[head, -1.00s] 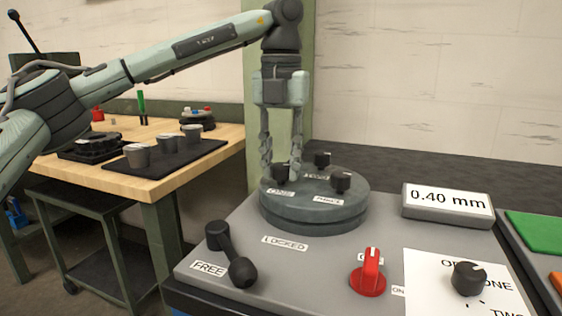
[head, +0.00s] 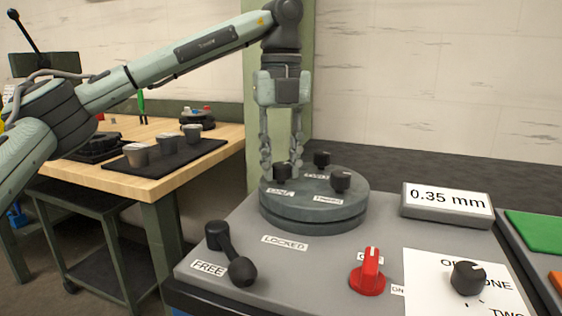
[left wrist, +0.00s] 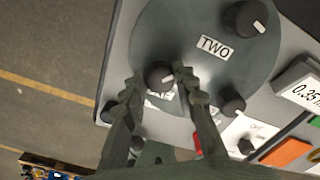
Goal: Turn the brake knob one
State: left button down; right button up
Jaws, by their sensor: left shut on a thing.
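The round grey disc (head: 315,213) carries three black knobs. Brake knob one (head: 281,172) is at its front left, beside the label ONE. My left gripper (head: 281,166) points down from above and is shut on this knob. The knob by TWO (head: 322,159) is at the back and the knob by THREE (head: 341,181) at the right. The display (head: 447,201) reads 0.35 mm. My right gripper is not in view.
A black lever (head: 232,258) stands at the panel's front left, near LOCKED and FREE labels. A red switch (head: 368,274) and a black selector knob (head: 467,278) are at the front right. A wooden bench (head: 190,172) with grey cups is at the left.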

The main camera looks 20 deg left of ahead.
aim_at(281, 164)
pick_arm(q)
jog(key=c, duration=1.2)
grip_release()
notch_tip(281, 164, up, 12)
jog(key=shift+r, duration=0.1)
